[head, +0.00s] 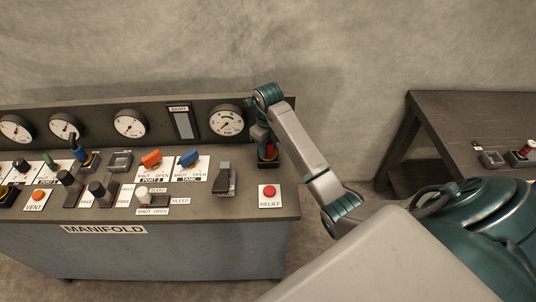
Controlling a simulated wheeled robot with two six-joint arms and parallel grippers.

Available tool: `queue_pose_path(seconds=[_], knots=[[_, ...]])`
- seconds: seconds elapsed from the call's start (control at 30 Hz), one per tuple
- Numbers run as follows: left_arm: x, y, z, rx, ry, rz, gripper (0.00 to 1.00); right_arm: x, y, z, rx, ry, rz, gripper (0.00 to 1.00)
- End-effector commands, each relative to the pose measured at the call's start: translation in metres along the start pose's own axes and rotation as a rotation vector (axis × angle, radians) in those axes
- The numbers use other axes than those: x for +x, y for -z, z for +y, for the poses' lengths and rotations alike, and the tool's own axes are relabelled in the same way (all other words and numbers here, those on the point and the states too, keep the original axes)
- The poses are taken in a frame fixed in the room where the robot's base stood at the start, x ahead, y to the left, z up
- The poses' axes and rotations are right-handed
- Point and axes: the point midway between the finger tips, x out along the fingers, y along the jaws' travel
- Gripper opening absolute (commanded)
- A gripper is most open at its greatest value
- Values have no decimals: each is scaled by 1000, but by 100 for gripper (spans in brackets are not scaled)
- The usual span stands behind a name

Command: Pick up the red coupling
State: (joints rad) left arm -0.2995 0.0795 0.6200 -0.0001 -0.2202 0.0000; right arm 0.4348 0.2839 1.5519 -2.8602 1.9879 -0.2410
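A small red part (267,152), which looks like the red coupling, stands upright in a dark block at the right end of the manifold bench. My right gripper (263,134) points down directly over it, at or just above its top. The wrist and arm hide much of that spot. I cannot tell whether the fingers touch the red part or are closed. Another red-topped part (529,146) sits on the side table at the right edge of the picture. My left gripper is not in view.
The manifold bench (250,212) carries several gauges, levers and knobs, an orange handle (151,159), a blue handle (189,157) and a red RELIEF button (269,191). A dark side table (465,112) stands at right, past a floor gap.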

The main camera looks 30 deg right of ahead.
Motion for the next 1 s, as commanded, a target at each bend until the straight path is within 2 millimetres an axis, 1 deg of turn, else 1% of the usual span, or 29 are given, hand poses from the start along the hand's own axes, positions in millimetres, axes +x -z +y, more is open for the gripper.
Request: queue_pose_path(seconds=[0.03, 0.17, 0.43, 0.57, 0.77, 1.0], knots=[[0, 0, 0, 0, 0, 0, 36, 0, 0, 0, 0, 0, 0, 26], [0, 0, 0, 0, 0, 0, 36, 0, 0, 0, 0, 0, 0, 1], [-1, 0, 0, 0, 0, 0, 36, -2, 0, 0, 0, 0, -2, 0], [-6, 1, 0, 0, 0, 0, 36, -10, -1, 0, 0, 1, -3, 0], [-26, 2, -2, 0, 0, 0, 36, -37, -1, 0, -1, 1, -3, 0], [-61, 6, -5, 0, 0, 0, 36, -72, 0, 0, 0, 1, -2, 0]])
